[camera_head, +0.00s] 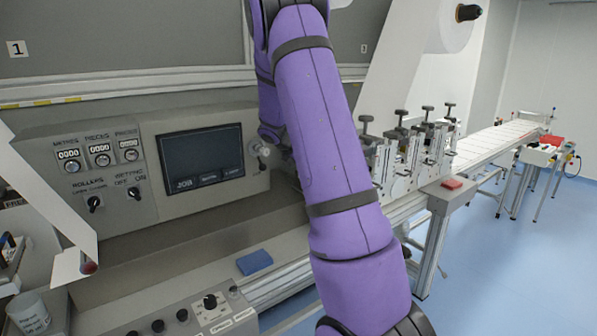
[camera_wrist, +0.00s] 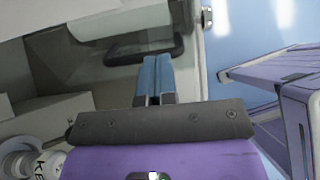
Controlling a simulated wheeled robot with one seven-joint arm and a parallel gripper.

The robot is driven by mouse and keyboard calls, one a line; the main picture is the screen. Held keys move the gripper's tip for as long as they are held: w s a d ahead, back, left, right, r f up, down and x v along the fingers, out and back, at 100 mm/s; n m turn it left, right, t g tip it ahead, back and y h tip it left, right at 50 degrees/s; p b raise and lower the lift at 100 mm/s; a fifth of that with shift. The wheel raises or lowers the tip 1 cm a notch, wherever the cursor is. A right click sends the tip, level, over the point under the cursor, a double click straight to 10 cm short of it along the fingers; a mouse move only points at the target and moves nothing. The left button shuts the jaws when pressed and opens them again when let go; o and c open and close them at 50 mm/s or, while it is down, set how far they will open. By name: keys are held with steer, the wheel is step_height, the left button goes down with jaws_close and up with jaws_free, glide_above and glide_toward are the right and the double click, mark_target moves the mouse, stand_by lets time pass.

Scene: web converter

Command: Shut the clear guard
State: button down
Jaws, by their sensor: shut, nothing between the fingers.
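I cannot make out the clear guard for certain in either view. In the wrist view, a dark bar bent like a handle (camera_wrist: 145,46) lies on a pale machine surface just beyond my fingertips; I cannot tell whether it belongs to the guard. My gripper (camera_wrist: 155,68) has its blue fingers together and empty, pointing at this area. I cannot tell whether the fingertips touch anything. In the head view my purple arm crosses the middle, and my gripper is hidden there, as is the part of the machine behind the arm.
The control panel with its dark screen (camera_head: 201,157) stands left of my arm. A blue block (camera_head: 254,262) lies on the ledge below. Clamp units with black knobs (camera_head: 402,150) and a conveyor (camera_head: 497,143) are to the right. Open blue floor (camera_head: 510,260) lies at front right.

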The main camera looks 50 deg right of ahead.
steer(key=d+y, duration=0.1)
steer(key=d, duration=0.1)
steer(key=s+d+y, duration=0.1)
steer(key=d+y, duration=0.2)
steer(key=d, duration=0.2)
steer(key=shift+s+r+t, duration=0.4)
steer(key=shift+s+d+f+y, duration=0.15)
steer(key=shift+d+y, duration=0.1)
steer(key=shift+d, duration=0.45)
steer(key=shift+s+d+f+y, duration=0.1)
steer(key=shift+d+y, duration=0.15)
steer(key=shift+d, duration=0.4)
steer(key=shift+r, duration=0.1)
